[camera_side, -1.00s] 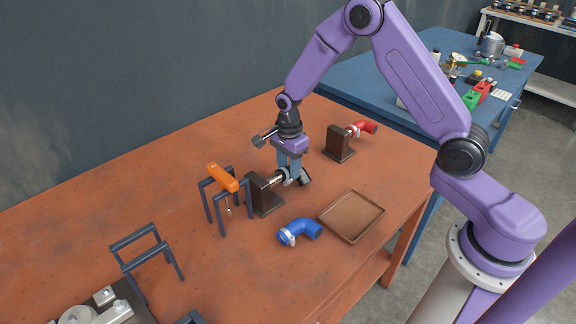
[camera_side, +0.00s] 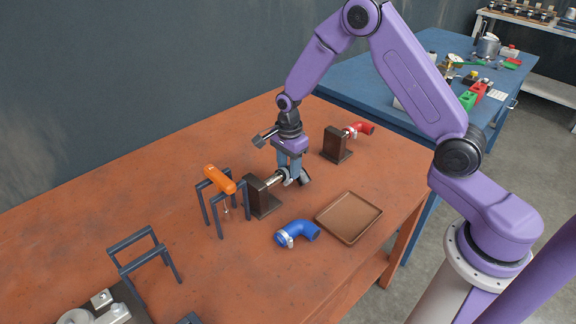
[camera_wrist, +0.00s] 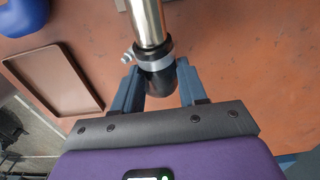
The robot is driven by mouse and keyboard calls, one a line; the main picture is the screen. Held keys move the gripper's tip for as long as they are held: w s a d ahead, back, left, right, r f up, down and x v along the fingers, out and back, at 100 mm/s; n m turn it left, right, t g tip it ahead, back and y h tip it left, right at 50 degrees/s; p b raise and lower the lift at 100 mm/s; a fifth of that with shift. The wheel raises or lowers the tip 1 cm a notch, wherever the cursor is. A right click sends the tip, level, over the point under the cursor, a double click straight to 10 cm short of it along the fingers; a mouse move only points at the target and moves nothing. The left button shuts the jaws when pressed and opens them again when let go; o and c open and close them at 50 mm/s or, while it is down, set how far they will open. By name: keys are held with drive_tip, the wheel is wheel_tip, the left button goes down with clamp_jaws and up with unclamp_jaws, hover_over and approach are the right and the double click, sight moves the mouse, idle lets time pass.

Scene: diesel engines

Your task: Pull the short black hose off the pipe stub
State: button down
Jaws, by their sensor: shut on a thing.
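In the side view the pipe stub (camera_side: 275,181) juts from a dark upright block (camera_side: 260,197). My gripper (camera_side: 289,172) points down and is shut on the hose, with a finger on each side of it. In the wrist view my gripper (camera_wrist: 158,88) shows both blue-grey fingers against the hose. Most of the hose is hidden by the fingers in the side view.
An empty brown tray (camera_side: 349,238) lies to the right. A blue elbow hose (camera_side: 299,232) lies in front. A second block (camera_side: 336,146) holds a red hose (camera_side: 362,128) behind. An orange-handled tool (camera_side: 219,179) rests on a dark rack to the left.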

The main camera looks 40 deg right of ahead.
drive_tip(key=shift+d, duration=1.45)
idle(1.5)
drive_tip(key=shift+r, duration=0.15)
drive_tip(key=shift+r, duration=2.35)
